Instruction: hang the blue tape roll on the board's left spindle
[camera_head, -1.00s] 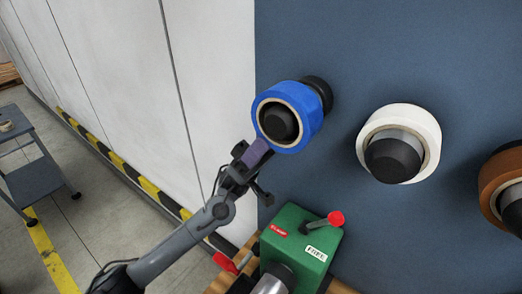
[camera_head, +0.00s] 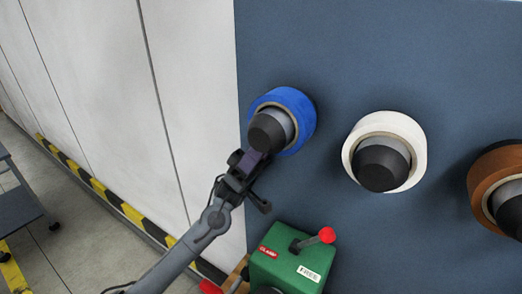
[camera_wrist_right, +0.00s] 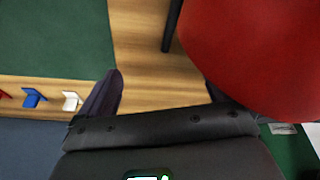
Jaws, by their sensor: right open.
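The blue tape roll (camera_head: 302,110) is around the board's left spindle (camera_head: 267,134), close to the board (camera_head: 340,60). The spindle's grey shaft and black end stick out through it. My left gripper (camera_head: 250,163) is at the roll's lower left, just under the spindle's black end. Its fingers overlap the roll's lower edge, so I cannot tell whether they touch it or how far apart they are. My right gripper (camera_wrist_right: 160,92) is open in the right wrist view, with a large red knob (camera_wrist_right: 255,50) close to its right finger.
A white roll (camera_head: 420,150) and a brown roll (camera_head: 483,180) are on the spindles to the right. A green clamp box (camera_head: 285,262) with a red-knobbed lever (camera_head: 326,235) stands below. Small blue and white pieces (camera_wrist_right: 33,98) lie at left in the wrist view.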

